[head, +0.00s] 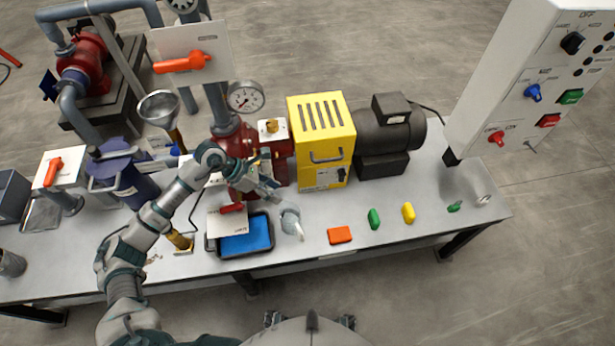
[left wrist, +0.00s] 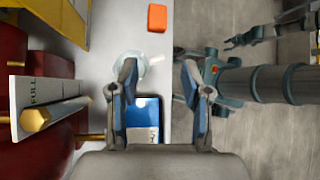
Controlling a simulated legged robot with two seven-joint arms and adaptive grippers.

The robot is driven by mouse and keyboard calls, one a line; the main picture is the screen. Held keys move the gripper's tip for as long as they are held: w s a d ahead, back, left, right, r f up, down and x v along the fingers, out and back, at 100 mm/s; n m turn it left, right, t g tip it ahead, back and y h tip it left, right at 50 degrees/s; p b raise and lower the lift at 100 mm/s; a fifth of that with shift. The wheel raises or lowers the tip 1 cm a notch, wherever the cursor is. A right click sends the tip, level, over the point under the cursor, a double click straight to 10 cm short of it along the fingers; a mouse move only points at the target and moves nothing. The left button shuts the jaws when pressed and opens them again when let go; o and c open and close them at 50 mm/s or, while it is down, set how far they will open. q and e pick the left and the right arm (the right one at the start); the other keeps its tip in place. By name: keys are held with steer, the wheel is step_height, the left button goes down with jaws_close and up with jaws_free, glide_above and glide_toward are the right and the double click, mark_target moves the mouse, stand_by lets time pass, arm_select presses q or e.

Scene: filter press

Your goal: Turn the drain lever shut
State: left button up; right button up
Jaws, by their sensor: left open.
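A red lever (head: 232,208) sits on a small white plate (head: 228,224) at the tray's left rear corner. Its lettering is too small to read, so I cannot confirm that it is the drain lever. My left gripper (head: 272,190) is open and empty, above the bench beside the lever and to its right. In the left wrist view its two fingers (left wrist: 160,75) stand apart, with a black tray holding a blue pad (left wrist: 146,112) below. The lever cannot be made out in the wrist view.
A yellow box (head: 322,135) and dark motor (head: 388,135) are behind. A white control panel (head: 530,90) stands right.

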arm_select(q)
steer(key=d+r+n+t+h, duration=0.5)
steer(key=d+r+n+h, duration=0.2)
steer(key=d+n+h, duration=0.2)
steer(key=shift+w+d, duration=0.2)
steer(key=shift+d, duration=0.3)
steer(key=shift+f, duration=0.1)
